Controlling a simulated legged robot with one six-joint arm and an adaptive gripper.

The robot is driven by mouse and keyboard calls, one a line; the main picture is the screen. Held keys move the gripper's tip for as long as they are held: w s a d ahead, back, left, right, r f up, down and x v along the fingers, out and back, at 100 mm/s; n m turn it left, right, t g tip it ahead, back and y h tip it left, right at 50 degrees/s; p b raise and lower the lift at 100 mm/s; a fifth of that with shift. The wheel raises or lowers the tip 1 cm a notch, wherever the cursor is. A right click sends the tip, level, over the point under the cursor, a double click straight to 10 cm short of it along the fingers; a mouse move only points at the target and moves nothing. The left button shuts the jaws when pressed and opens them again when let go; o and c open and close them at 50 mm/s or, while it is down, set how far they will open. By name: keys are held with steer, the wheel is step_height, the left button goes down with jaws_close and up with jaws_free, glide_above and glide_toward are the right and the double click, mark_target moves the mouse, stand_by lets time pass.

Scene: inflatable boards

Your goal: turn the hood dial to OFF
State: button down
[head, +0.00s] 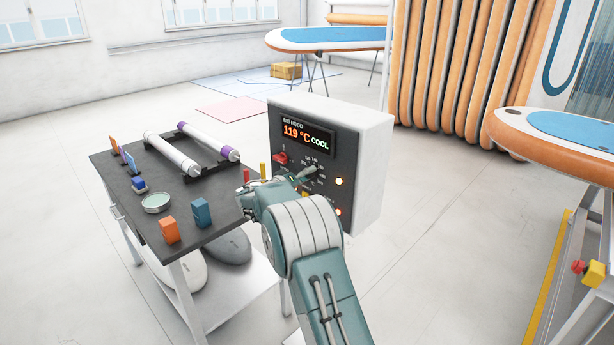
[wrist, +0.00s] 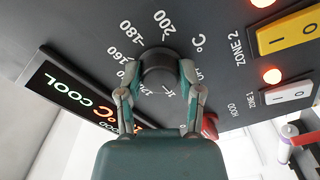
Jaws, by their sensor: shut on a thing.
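The hood panel (head: 334,150) is a dark face on a white box, with a display (head: 308,137) reading "BIG HOOD 119 °C COOL". My gripper (wrist: 158,84) is shut on the dial, one finger on each side. In the head view my gripper (head: 306,175) reaches the panel and largely hides the dial. I cannot read which mark the dial points to.
A red knob (head: 280,158) is close to the dial. A yellow switch (wrist: 290,45), a white switch (wrist: 290,95) and lit orange lamps are also on the panel. A dark table (head: 187,190) with tubes and small blocks stands left of my arm.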

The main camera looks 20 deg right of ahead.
steer(key=shift+f+n, duration=0.1)
steer(key=shift+n, duration=4)
steer(key=shift+c, duration=1.3)
jaws_free()
steer(key=shift+w+f, duration=0.1)
steer(key=v, duration=1.2)
